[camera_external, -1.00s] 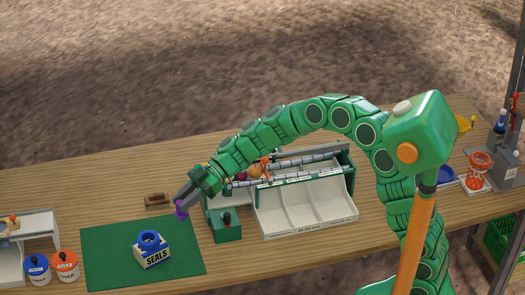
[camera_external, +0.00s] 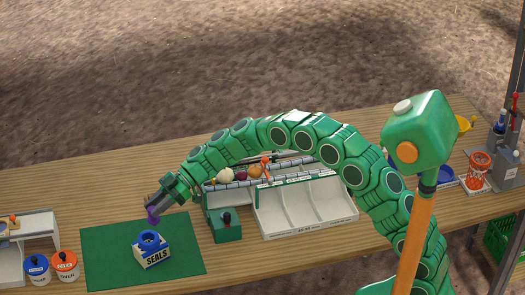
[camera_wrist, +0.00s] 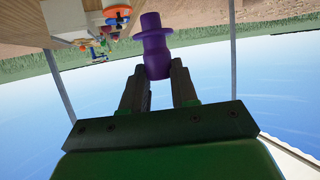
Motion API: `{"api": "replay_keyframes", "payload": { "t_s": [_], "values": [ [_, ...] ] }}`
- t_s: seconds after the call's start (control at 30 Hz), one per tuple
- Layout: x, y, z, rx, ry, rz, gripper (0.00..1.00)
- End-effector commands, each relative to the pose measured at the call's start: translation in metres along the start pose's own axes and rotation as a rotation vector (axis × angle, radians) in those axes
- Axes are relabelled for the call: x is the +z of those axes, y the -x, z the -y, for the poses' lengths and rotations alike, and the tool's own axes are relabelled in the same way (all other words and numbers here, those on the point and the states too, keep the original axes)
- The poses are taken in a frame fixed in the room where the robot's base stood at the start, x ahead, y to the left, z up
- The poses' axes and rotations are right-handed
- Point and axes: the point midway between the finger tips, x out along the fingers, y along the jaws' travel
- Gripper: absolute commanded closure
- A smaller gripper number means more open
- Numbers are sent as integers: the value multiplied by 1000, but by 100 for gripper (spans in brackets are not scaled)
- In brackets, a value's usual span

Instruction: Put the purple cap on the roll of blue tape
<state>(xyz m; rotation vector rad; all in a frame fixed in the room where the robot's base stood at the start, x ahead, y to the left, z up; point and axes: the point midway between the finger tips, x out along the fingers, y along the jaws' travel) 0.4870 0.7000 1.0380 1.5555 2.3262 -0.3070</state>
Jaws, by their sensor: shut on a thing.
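My gripper (camera_external: 158,202) is shut on the purple cap (camera_external: 152,215), which hangs from its fingertips over the green mat. In the wrist view the purple cap (camera_wrist: 155,45) sticks out past both fingers of my gripper (camera_wrist: 158,78), with a wide rim near its far end. The roll of blue tape (camera_external: 149,238) sits in the top of a white box marked SEALS (camera_external: 152,257) on the mat. The cap is above and behind the roll, apart from it.
The green mat (camera_external: 105,262) is clear around the box. Blue and orange pots (camera_external: 65,262) stand at its left. A green box with a black knob (camera_external: 227,226) and a white sorting tray (camera_external: 305,215) with rollers and vegetables stand at its right.

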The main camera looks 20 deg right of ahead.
Motion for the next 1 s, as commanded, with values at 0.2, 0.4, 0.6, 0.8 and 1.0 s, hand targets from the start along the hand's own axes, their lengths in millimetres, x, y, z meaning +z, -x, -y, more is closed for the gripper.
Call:
{"api": "replay_keyframes", "payload": {
  "t_s": [0.2, 0.4, 0.6, 0.8, 1.0],
  "values": [
    [17, -16, -14, 0, -1, 2, 100],
    [24, -24, -23, 1, 0, 0, 100],
    [27, -28, -25, 1, -1, 0, 100],
    [45, -38, -28, -2, -4, 2, 100],
    [59, -44, -28, -1, -1, 0, 100]
  ]
}}
